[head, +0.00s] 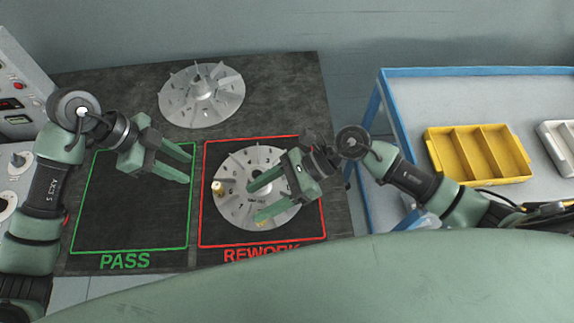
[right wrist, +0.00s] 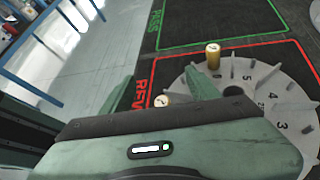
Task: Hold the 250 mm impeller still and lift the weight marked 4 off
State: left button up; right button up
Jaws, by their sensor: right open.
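A grey finned impeller (head: 235,205) lies flat inside the red REWORK outline, with a ring of numbers partly legible in the right wrist view (right wrist: 240,105). A brass weight (head: 217,187) stands at its left edge; it also shows in the right wrist view (right wrist: 212,55). A second brass weight (right wrist: 162,100) shows between my right fingers there; its mark is too small to read. A similar impeller (head: 201,93) lies at the back. My right gripper (head: 254,202) is open over the front impeller. My left gripper (head: 190,167) is open and empty above the PASS area.
The green PASS outline (head: 130,246) encloses a bare part of the dark mat. A blue-edged table (head: 470,100) at the right holds a yellow divided tray (head: 437,154) and a pale tray (head: 548,138). A control box (head: 18,80) stands at the far left.

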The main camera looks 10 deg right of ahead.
aim_at(258, 174)
jog(key=w+d+f+t, duration=0.1)
jog(key=w+d, duration=0.1)
jog(key=w+d+f+t+y, duration=0.1)
jog(key=w+d, duration=0.1)
jog(key=w, duration=0.1)
jog(key=w+d+f+m+t, duration=0.1)
jog(key=w+d, duration=0.1)
jog(key=d, duration=0.1)
jog(key=shift+w+t+y, duration=0.3)
jog(key=shift+y, duration=0.1)
jog(key=shift+w+d+f, duration=0.15)
jog(key=shift+d, duration=0.1)
jog(key=shift+x, duration=3.85)
jog(key=shift+w, duration=0.15)
grip_shut()
jog(key=shift+b, duration=0.4)
jog(key=shift+f, duration=0.1)
